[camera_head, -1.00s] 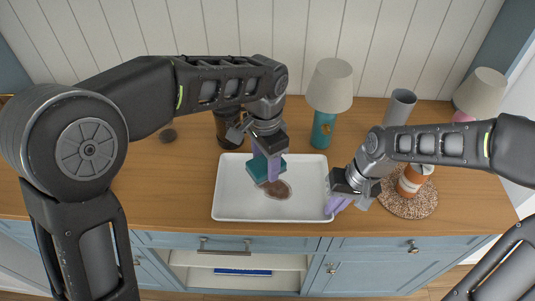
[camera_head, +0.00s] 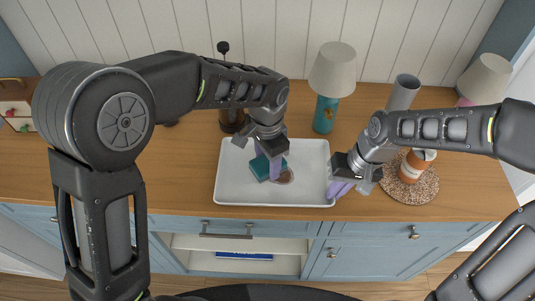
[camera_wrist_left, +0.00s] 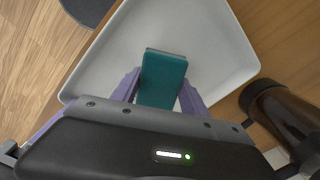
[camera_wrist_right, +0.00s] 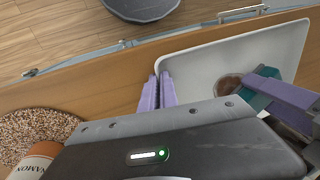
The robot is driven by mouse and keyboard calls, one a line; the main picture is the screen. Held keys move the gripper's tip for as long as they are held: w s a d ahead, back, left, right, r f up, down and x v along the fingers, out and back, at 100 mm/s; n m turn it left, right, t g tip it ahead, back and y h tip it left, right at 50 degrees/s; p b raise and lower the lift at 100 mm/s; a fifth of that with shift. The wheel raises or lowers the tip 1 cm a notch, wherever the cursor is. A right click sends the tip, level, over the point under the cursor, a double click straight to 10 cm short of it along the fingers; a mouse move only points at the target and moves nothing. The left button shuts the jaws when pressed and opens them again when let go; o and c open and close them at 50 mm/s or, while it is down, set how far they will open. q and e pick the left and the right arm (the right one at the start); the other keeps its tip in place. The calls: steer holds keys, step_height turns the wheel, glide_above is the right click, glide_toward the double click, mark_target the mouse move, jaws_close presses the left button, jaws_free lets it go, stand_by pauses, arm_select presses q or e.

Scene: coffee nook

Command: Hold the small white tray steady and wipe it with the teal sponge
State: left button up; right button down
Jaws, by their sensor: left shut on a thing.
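The white tray (camera_head: 232,190) lies on the wooden counter, with a brown stain (camera_head: 285,177) right of its middle. My left gripper (camera_head: 273,164) is shut on the teal sponge (camera_head: 262,169), low over the tray at the stain's left side. The sponge hides part of the stain. In the left wrist view the sponge (camera_wrist_left: 162,78) sits between the purple fingers. My right gripper (camera_head: 340,189) is at the tray's front right corner. In the right wrist view its fingers (camera_wrist_right: 159,92) are close together around the tray's rim (camera_wrist_right: 165,62).
A teal lamp (camera_head: 326,112) and a dark brown bottle (camera_head: 231,119) stand behind the tray. A grey cylinder (camera_head: 402,93) stands at the back right. An orange and white jar (camera_head: 412,168) stands on a speckled round mat (camera_head: 425,193) beside my right gripper.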

mark_target(267, 162)
arm_select(q)
steer(key=shift+f, duration=0.65)
steer(key=shift+d+f, duration=0.2)
steer(key=shift+d, duration=0.45)
steer(key=shift+c, duration=0.6)
steer(key=shift+d, duration=1.2)
steer(key=shift+a, duration=1.95)
steer(key=shift+d, duration=1.95)
steer(key=shift+a, duration=1.95)
steer(key=shift+d+r, duration=0.1)
steer(key=shift+r, duration=3.95)
steer(key=shift+f, duration=0.15)
